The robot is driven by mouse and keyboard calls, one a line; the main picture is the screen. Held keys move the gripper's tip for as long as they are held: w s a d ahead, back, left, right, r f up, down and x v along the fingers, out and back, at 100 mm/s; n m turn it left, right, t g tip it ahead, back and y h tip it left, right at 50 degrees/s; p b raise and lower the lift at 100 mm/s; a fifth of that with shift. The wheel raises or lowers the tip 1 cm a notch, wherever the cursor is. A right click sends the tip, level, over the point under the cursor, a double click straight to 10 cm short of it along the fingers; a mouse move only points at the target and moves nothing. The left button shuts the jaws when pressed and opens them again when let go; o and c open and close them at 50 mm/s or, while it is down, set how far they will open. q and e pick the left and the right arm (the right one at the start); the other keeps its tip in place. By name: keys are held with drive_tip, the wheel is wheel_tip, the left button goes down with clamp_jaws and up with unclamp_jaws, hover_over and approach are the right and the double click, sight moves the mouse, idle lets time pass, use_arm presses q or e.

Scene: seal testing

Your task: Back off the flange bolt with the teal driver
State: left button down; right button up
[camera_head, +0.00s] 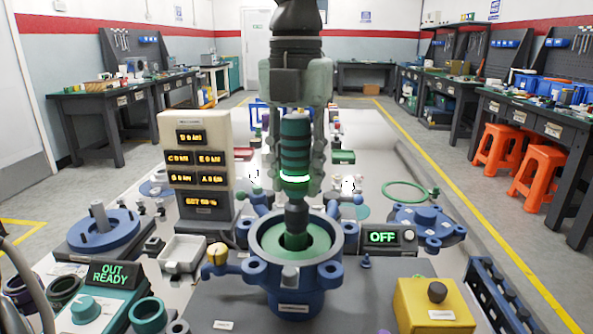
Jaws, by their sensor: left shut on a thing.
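My left gripper (294,182) comes down from the top centre and is shut on the teal driver (295,145). I cannot tell whether the tip touches anything. My right gripper is not in view.
A beige readout panel (197,150) stands left of the housing. An "OFF" display box (384,238) and a yellow button box (432,307) stand to the right. A blue flange (103,232) and a teal "OUT READY" box (107,294) are at left. A white tray (181,252) lies between.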

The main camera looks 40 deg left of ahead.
sight(296, 115)
use_arm(q)
drive_tip(key=shift+r, duration=0.2)
idle(2.6)
drive_tip(key=shift+r+p, duration=0.8)
drive_tip(key=shift+r, duration=0.6)
drive_tip(key=shift+w+r+p, duration=0.1)
drive_tip(key=shift+r+p, duration=0.2)
drive_tip(key=shift+r, duration=0.9)
